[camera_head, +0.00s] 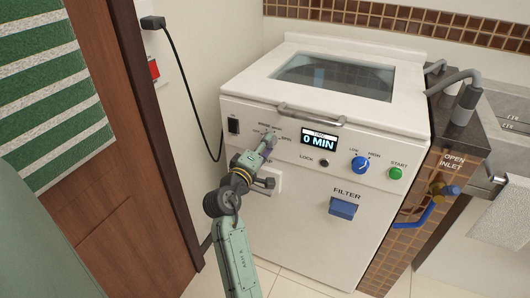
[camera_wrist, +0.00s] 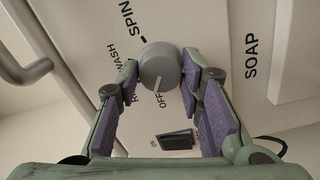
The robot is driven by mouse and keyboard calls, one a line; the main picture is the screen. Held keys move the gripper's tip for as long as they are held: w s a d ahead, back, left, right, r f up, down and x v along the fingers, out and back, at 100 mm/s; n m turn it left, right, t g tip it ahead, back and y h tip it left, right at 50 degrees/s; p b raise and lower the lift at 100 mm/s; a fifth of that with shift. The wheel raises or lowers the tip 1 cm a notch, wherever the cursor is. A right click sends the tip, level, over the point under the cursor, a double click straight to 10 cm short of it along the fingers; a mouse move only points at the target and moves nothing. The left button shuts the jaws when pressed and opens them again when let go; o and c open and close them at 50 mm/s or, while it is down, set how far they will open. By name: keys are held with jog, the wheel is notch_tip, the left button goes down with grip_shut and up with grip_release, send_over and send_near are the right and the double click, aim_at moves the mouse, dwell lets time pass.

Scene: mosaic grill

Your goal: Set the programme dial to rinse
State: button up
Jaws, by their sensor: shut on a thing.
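The programme dial (camera_wrist: 160,66) is a round grey knob on the white front panel of the washer (camera_head: 300,215). In the wrist view its pale pointer line aims at the OFF label. SPIN and WASH labels stand to its upper left; another label between WASH and OFF is mostly hidden by a finger. My gripper (camera_wrist: 162,70) is shut on the dial, with one purple-padded finger on each side. In the head view my gripper (camera_head: 268,146) reaches the panel left of the display and covers most of the dial.
The display (camera_head: 319,139) reads 0 MIN. A metal handle bar (camera_head: 311,114) juts out above. A black switch (camera_wrist: 175,140) sits near the dial. A door stands at left.

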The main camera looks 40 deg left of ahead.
jog(key=shift+f+m+b, duration=0.1)
jog(key=shift+m+b, duration=2.9)
jog(key=shift+m, duration=0.2)
jog(key=o, duration=1.2)
jog(key=v, duration=1.2)
